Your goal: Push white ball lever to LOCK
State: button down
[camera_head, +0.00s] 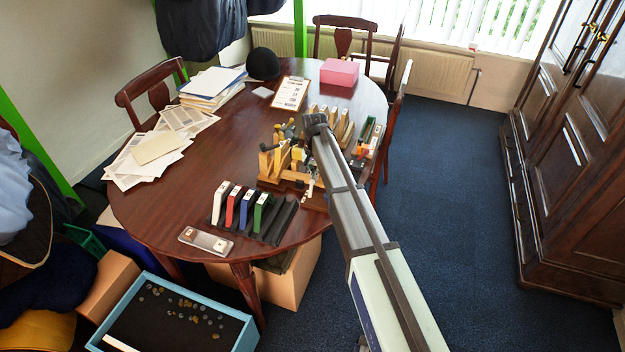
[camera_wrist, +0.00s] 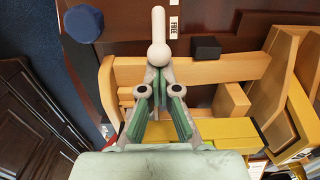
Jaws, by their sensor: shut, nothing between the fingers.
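In the wrist view the white lever (camera_wrist: 158,24) with its rounded ball end (camera_wrist: 158,54) lies at the top middle, beside a small white label reading FREE (camera_wrist: 173,25). My gripper (camera_wrist: 159,76) is shut and empty, its green-padded fingers meeting just below the ball in the picture. The fingertips look very close to the ball; I cannot tell whether they touch. No LOCK label is readable. In the head view my arm covers much of the wooden fixture (camera_head: 270,168), and the gripper is hard to make out there.
Wooden bars and yellow blocks (camera_wrist: 228,130) crowd the wrist view, with a black block (camera_wrist: 207,47) right of the lever and a blue knob (camera_wrist: 84,22) at upper left. On the table (camera_head: 180,210), a rack of coloured binders (camera_head: 249,211) stands in front of the fixture.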

aim_at(311, 182)
jog(key=shift+s+a, duration=0.25)
jog(key=shift+s, duration=0.6)
jog(key=shift+s+a, duration=0.25)
jog(key=shift+s, duration=0.6)
jog(key=shift+w, duration=0.2)
jog(key=shift+w+d, duration=0.2)
jog(key=shift+w, duration=0.25)
jog(key=shift+r+p, duration=1.85)
jog(key=shift+r, duration=1.65)
